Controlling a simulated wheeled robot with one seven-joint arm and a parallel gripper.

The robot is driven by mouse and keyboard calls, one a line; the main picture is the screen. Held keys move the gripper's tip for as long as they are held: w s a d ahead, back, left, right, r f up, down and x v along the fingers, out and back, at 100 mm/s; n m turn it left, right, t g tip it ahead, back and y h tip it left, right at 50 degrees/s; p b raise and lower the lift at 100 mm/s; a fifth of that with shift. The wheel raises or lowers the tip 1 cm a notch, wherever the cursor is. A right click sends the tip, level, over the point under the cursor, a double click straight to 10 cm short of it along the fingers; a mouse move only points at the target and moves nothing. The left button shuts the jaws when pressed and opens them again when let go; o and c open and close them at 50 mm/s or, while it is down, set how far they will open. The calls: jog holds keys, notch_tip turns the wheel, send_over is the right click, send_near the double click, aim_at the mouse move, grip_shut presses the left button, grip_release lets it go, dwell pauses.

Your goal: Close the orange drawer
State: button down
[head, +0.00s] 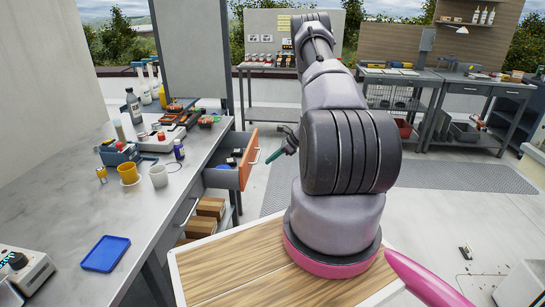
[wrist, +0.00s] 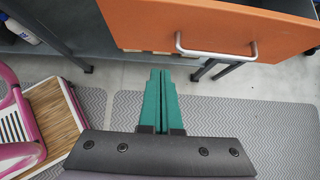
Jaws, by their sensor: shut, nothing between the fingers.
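The orange drawer (head: 249,160) stands pulled out from under the grey workbench, with small items inside it. Its orange front and silver bar handle (wrist: 215,50) show at the top of the wrist view, where the front runs off the upper edge. My gripper (head: 272,157) is just to the right of the drawer front in the head view. In the wrist view my gripper's green fingers (wrist: 160,75) are together and empty, pointing towards the lower edge of the front, left of the handle. I cannot tell whether they touch it.
The workbench (head: 65,205) holds a blue tray (head: 106,253), a yellow cup (head: 129,173), a white cup (head: 158,176) and several bottles and tools. Brown boxes (head: 205,215) sit on a shelf below it. Open floor with a grey mat (head: 470,178) lies to the right.

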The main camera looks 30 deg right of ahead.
aim_at(217, 167)
jog(key=shift+w+a+f, duration=0.6)
jog(key=shift+w+a, duration=0.1)
jog(key=shift+a, duration=0.35)
jog(key=shift+w+a+f, duration=0.6)
jog(key=shift+w+a, duration=0.15)
jog(key=shift+a, duration=0.25)
jog(key=shift+w+a+f, duration=0.6)
jog(key=shift+w+a, duration=0.1)
jog(key=shift+a, duration=0.35)
jog(key=shift+a, duration=0.1)
jog(key=w+a, duration=0.3)
jog(key=a, duration=0.1)
jog(key=w+a, duration=0.3)
jog(key=a, duration=0.2)
jog(key=w+a, duration=0.3)
jog(key=a, duration=0.2)
jog(key=shift+w+a, duration=0.1)
jog(key=shift+w, duration=0.25)
jog(key=shift+w+a, duration=0.15)
jog(key=shift+a, duration=0.15)
